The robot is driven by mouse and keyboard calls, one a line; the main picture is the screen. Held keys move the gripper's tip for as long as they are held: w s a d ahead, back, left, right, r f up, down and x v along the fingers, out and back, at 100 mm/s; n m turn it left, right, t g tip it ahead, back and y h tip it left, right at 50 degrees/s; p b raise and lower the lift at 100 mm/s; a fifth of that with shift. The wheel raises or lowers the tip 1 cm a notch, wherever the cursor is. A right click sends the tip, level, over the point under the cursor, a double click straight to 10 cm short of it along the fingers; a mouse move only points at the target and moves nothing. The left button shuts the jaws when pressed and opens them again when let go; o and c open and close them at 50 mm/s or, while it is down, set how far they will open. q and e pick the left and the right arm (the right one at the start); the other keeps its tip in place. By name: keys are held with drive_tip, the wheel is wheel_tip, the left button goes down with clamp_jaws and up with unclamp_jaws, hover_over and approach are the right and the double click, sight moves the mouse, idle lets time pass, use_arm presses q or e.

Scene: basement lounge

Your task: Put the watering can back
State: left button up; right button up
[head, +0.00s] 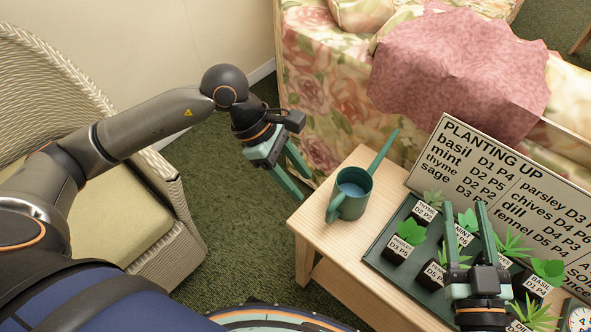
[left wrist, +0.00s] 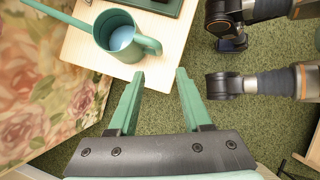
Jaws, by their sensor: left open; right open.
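The green watering can (head: 350,205) stands upright near the left end of the light wooden table (head: 310,220). Its long spout points up and to the right in the head view, and its handle is on the near left side. Pale blue shows inside its opening. The can also shows at the top of the left wrist view (left wrist: 118,48), with its handle towards my fingers. My left gripper (head: 302,188) is open and empty, left of the can and apart from it. My right gripper (head: 465,208) is open over the plant tray (head: 371,252), hiding part of it.
The tray holds several small labelled pots with green plants. A PLANTING UP board (head: 480,165) stands behind it, and a clock (head: 581,320) is at the right edge. A floral sofa (head: 320,90) with a pink blanket (head: 455,70) is behind; a wicker chair (head: 110,210) is left.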

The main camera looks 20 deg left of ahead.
use_arm(q)
drive_tip(key=s+d+r+n+h, duration=0.4)
drive_tip(key=d+r+n+h, duration=0.1)
drive_tip(key=d+r+h, duration=0.15)
drive_tip(key=s+d+r+n+h, duration=0.4)
drive_tip(key=d+r+n+h, duration=0.15)
drive_tip(key=d+h, duration=0.2)
drive_tip(key=w+a+r+n+t+y, duration=0.15)
drive_tip(key=w+a+n+t, duration=0.25)
drive_tip(key=n+t, duration=0.55)
drive_tip(key=w+a+r+n+t+y, duration=0.1)
drive_tip(key=w+a+n+t+y, duration=0.15)
drive_tip(key=n+t, duration=0.7)
drive_tip(key=w+a+f+n+g+y, duration=0.1)
drive_tip(key=a+f+n+y, duration=0.7)
drive_tip(key=n, duration=1)
wheel_tip(320, 180, down, 2)
drive_tip(key=y, duration=0.2)
drive_tip(key=shift+w+y, duration=0.3)
drive_tip(key=shift+w, duration=0.1)
